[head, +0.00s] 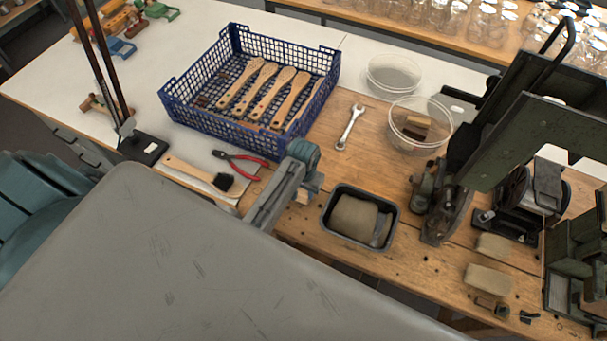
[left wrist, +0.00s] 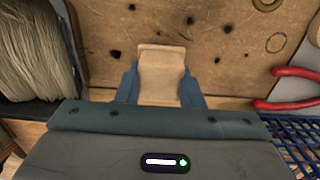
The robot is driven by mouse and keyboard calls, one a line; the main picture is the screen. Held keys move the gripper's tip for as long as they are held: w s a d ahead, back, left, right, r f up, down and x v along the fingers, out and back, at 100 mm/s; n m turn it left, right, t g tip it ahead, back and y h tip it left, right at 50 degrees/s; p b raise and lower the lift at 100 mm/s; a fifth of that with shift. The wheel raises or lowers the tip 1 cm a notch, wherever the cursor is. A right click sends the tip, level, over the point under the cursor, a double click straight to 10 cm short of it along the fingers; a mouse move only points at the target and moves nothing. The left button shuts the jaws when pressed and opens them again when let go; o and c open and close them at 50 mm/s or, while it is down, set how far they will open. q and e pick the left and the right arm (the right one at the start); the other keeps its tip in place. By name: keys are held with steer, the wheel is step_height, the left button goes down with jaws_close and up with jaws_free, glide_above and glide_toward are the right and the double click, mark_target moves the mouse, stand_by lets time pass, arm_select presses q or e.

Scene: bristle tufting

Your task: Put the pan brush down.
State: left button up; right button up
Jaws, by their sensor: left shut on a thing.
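My left gripper (head: 304,190) is above the front of the wooden bench, between the red pliers and the black tray. In the left wrist view its two blue fingers (left wrist: 160,88) are shut on a pale wooden piece, which I take as the pan brush (left wrist: 162,72). Only its wooden part shows there; I see no bristles. In the head view a small bit of the wood (head: 303,197) shows beside the fingers, the rest hidden. I cannot tell whether it touches the bench. My right gripper is not in view.
The black tray (head: 327,226) holds pale fibre. A blue crate (head: 200,128) of brushes, a wrench (head: 350,127) and clear bowls (head: 393,74) stand behind. A green machine (head: 525,130) stands right.

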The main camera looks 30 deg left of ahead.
arm_select(q)
steer(key=shift+f, duration=0.1)
steer(key=o, duration=0.7)
steer(key=shift+c, duration=0.2)
steer(key=shift+o, duration=1.1)
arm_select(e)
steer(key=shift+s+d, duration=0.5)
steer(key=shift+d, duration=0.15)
arm_select(q)
steer(key=shift+w+r, duration=0.1)
steer(key=shift+r, duration=0.45)
step_height(320, 180, up, 11)
steer(key=b, duration=0.2)
steer(key=shift+b, duration=0.3)
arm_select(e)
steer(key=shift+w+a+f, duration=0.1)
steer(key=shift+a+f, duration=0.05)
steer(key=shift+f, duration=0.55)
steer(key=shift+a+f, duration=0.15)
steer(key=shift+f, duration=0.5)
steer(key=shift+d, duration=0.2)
